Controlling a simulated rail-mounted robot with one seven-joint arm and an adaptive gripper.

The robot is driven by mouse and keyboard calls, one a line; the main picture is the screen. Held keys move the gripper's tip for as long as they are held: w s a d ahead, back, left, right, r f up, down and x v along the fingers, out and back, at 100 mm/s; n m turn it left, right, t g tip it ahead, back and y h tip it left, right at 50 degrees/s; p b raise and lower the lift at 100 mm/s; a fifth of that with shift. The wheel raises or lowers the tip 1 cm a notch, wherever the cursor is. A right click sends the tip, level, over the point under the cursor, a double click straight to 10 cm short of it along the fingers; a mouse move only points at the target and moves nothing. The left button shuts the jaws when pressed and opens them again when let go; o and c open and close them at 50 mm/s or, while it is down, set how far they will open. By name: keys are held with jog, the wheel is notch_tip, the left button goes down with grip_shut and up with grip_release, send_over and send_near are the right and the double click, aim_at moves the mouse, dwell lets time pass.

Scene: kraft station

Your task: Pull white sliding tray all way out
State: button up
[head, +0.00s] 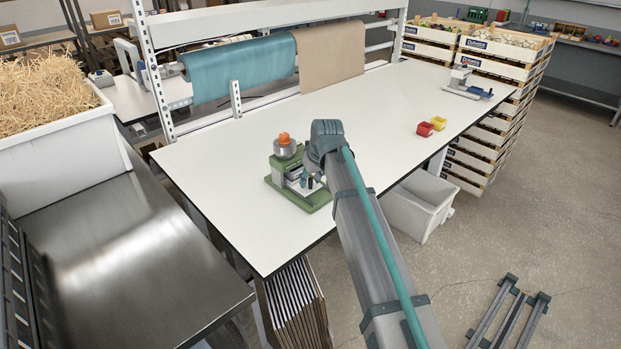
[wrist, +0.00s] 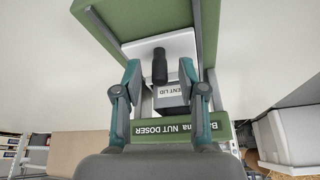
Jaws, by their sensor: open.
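The nut doser (head: 299,186), a green machine with an orange knob on its silver top, stands on the white table. In the wrist view, its green body (wrist: 174,130) carries upside-down lettering. The white sliding tray (wrist: 180,44) shows there as a pale plate with a black upright knob (wrist: 160,68). My gripper (wrist: 160,70) is open, with one teal finger on each side of the knob. A gap shows between each fingertip and the knob. In the head view, my arm hides part of the doser's right side, and the fingers are hard to make out.
The white table (head: 380,120) is mostly bare around the doser. A white bin (head: 418,205) is below the table's right edge.

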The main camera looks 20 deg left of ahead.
jog(key=shift+w+a+f, duration=0.1)
jog(key=shift+f, duration=0.25)
grip_shut()
